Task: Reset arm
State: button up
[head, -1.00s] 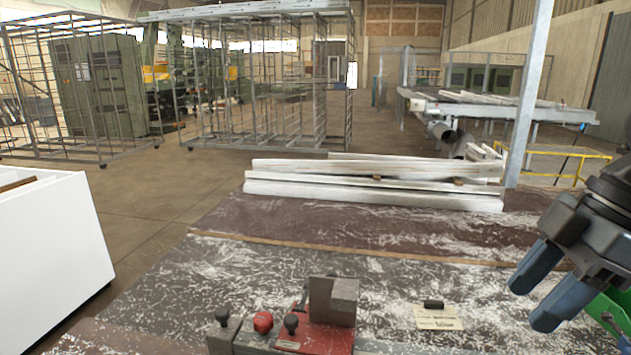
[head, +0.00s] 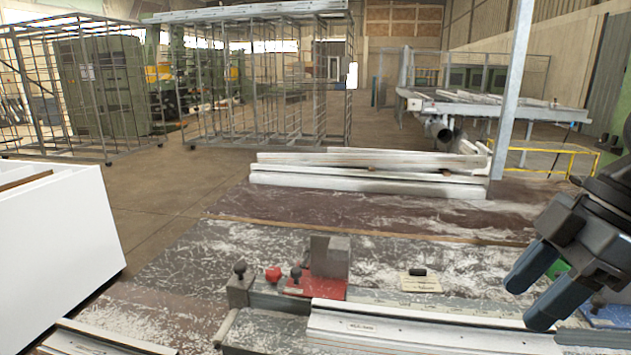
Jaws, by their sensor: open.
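My gripper (head: 533,298) is at the right edge in the head view, above the right part of the bench. Its two blue-grey fingers point down and to the left. They stand apart with nothing between them. Below and to its left is the clamp fixture, with a grey metal block (head: 329,256), a red base plate (head: 316,288), a red knob (head: 273,274) and dark knobs. A pale metal profile (head: 410,328) lies along the near side of the bench, to the right of the clamp. My gripper touches none of these as far as I can see.
A small card with a black handle (head: 421,281) lies on the worn bench top (head: 200,250). White profiles (head: 370,172) are stacked at its back. A white cabinet (head: 60,250) stands at left. Wire racks (head: 260,80) and a grey post (head: 515,90) stand behind. The bench middle is mostly clear.

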jog(key=w+a+f+m+t+y, duration=0.25)
jog(key=a+m+t, duration=0.35)
jog(key=a, duration=0.3)
jog(key=w+a+f+m+t+y, duration=0.1)
jog(key=a+f+m+t+y, duration=0.25)
jog(key=a+m+t, duration=0.35)
jog(key=s+d+f+m+t+h, duration=0.1)
jog(key=s+d+f+m+h, duration=0.2)
jog(key=s+f, duration=0.45)
jog(key=s+d+f+m+h, duration=0.2)
jog(key=s+f+m+h, duration=0.3)
jog(key=s, duration=0.5)
jog(key=s+d+r+n+h, duration=0.1)
jog(key=s+d+n, duration=0.25)
jog(key=s, duration=0.65)
jog(key=s+d+r+n+h, duration=0.15)
jog(key=s+d, duration=0.25)
jog(key=s, duration=0.5)
notch_tip(320, 180, down, 10)
jog(key=b, duration=0.9)
jog(key=shift+b, duration=0.4)
jog(key=shift+w+f, duration=0.1)
